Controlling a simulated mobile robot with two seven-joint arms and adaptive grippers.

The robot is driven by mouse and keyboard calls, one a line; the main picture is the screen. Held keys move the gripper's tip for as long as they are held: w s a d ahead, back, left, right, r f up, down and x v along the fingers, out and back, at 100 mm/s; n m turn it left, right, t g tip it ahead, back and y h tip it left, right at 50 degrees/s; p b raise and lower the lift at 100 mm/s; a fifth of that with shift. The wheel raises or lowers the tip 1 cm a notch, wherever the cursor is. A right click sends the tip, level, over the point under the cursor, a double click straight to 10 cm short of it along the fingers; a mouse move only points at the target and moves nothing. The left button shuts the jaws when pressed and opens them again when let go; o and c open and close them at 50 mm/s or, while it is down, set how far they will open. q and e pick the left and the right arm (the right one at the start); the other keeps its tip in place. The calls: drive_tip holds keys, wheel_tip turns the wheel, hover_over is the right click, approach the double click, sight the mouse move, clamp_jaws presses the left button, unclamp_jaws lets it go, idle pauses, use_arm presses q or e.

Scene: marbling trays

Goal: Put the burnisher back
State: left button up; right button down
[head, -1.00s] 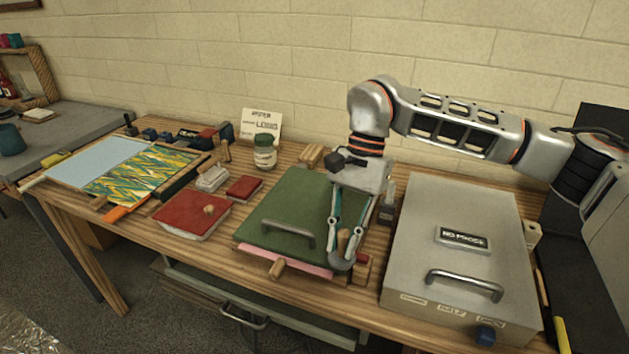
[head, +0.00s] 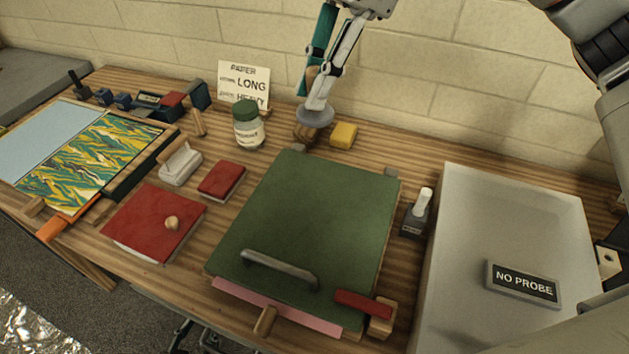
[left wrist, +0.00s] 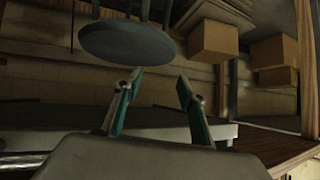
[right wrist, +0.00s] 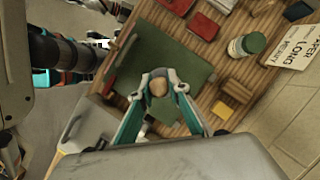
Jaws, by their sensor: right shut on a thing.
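The burnisher (head: 313,74) has a wooden handle and seems to end in a grey rounded foot at the bottom. My right gripper (head: 318,98) is shut on it at the back of the bench. In the right wrist view the round wooden handle end (right wrist: 158,87) shows between the fingers. A wooden rest (head: 303,133) lies just below the grey foot in the head view, partly hidden by it. I cannot tell whether they touch. My left gripper (left wrist: 160,84) is open and empty, seen only in the left wrist view, facing a dark round seat and boxes.
A yellow block (head: 343,135) sits right of the rest. A jar with a green lid (head: 248,127) and a sign (head: 243,80) stand left. A small bottle (head: 415,215) and the grey NO PROBE case (head: 500,225) are at right.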

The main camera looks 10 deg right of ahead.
wheel_tip(320, 180, down, 20)
drive_tip(key=shift+s+r, duration=0.1)
drive_tip(key=shift+r, duration=0.1)
idle(0.4)
drive_tip(key=shift+f, duration=0.1)
drive_tip(key=c, duration=2.2)
unclamp_jaws()
drive_tip(key=shift+c, duration=0.2)
drive_tip(key=o, duration=0.3)
drive_tip(key=v, duration=1.2)
drive_tip(key=shift+s, duration=0.15)
